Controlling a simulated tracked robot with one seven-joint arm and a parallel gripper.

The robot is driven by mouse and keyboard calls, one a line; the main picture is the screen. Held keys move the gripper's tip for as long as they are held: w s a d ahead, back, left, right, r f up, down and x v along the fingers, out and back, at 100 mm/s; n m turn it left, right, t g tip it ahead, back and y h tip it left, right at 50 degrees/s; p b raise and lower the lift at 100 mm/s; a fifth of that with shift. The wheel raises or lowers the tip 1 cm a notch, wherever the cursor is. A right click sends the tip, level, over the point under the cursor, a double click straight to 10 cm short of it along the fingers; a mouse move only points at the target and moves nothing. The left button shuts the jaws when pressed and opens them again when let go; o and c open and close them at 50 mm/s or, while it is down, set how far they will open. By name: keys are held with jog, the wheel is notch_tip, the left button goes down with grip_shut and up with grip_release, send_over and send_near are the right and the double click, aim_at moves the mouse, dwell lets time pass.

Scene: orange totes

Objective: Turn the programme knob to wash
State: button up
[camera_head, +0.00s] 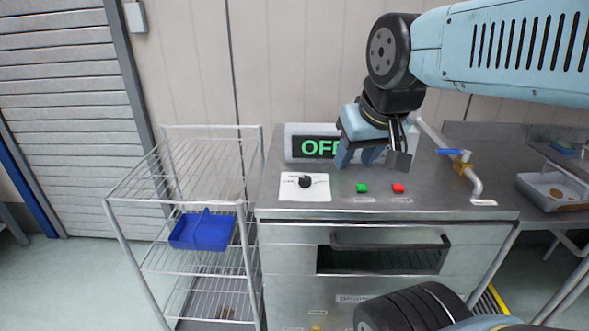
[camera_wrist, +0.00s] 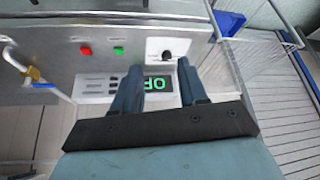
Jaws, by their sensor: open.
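The programme knob (camera_head: 305,181) is a small black dial on a white plate on top of the steel machine. Its marks are too small to read, and I cannot tell exactly where it points. The display (camera_head: 314,148) behind it shows green letters, "OFF", partly covered by my gripper. My gripper (camera_head: 371,163) is open and empty, above the machine top, to the right of the knob and apart from it. In the wrist view the knob (camera_wrist: 166,56) shows just beyond the two fingertips (camera_wrist: 160,66), between them in the picture, and nothing is held.
A green button (camera_head: 361,188) and a red button (camera_head: 398,188) sit right of the knob. A pipe with a blue-handled valve (camera_head: 453,152) stands at the machine's right. A wire rack (camera_head: 150,190) with a blue tray (camera_head: 203,232) stands left. The machine's front handle (camera_head: 390,243) sticks out below.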

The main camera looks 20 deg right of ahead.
jog(key=shift+a, duration=0.2)
jog(key=o, duration=0.3)
jog(key=shift+w+r+n, duration=0.1)
jog(key=shift+w+n, duration=0.15)
jog(key=shift+n, duration=0.05)
jog(key=shift+o, duration=0.8)
jog(key=w+n+g+h, duration=0.1)
jog(key=w+n, duration=0.3)
jog(key=w, duration=0.2)
jog(key=shift+g, duration=0.4)
jog(key=n+g+h, duration=0.3)
jog(key=n+h, duration=0.1)
jog(key=n, duration=1)
send_over(305, 177)
jog(key=a, duration=0.6)
notch_tip(305, 177, down, 9)
jog(key=shift+y, duration=0.3)
jog(key=x, duration=0.9)
jog(key=s+x, duration=0.1)
jog(key=x, duration=0.3)
jog(key=shift+d+f, duration=0.2)
jog(key=shift+f, duration=0.05)
jog(key=shift+c, duration=0.4)
